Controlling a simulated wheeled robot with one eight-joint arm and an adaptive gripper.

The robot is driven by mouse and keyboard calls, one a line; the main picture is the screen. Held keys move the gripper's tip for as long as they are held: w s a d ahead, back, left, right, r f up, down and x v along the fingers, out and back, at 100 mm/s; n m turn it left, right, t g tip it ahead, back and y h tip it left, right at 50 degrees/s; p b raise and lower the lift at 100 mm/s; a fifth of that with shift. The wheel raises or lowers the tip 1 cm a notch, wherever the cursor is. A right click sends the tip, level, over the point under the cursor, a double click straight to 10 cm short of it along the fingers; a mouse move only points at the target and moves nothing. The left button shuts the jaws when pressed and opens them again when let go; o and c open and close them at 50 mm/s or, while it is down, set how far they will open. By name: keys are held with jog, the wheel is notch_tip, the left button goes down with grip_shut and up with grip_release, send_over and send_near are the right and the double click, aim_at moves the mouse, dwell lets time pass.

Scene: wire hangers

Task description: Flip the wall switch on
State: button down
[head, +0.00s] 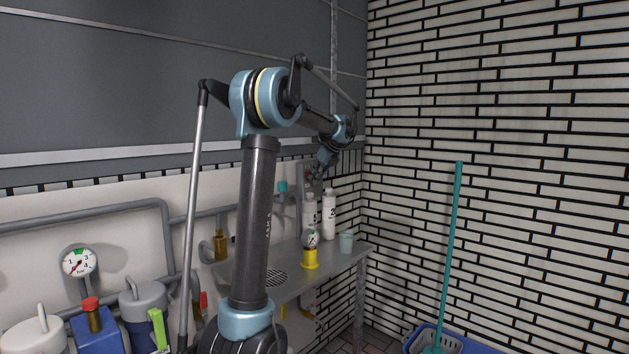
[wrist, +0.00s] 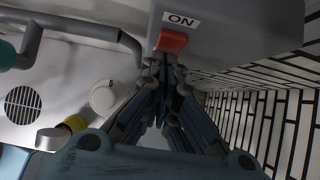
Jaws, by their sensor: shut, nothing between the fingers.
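The wall switch is a grey box (wrist: 232,32) with a white "ON" label (wrist: 181,20) and a red rocker (wrist: 172,41) below the label, at the top of the wrist view. My gripper (wrist: 165,68) is shut and empty. Its fingertips are just below the red rocker in that view, very close to its lower edge; I cannot tell whether they touch. In the head view my gripper (head: 316,173) is small, at the back wall near the corner above the shelf. It largely covers the switch there.
Grey pipes (head: 85,219) run along the back wall. A brick wall (head: 540,150) stands close on the right, with a teal-handled mop (head: 451,250).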

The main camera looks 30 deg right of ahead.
jog(key=shift+w+f+t, duration=0.25)
jog(key=shift+w+t, duration=0.05)
jog(key=shift+t, duration=0.2)
jog(key=shift+a, duration=0.1)
jog(key=shift+r, duration=0.9)
jog(key=s+f+v, duration=0.1)
jog(key=v, duration=1.2)
jog(key=shift+d, duration=0.35)
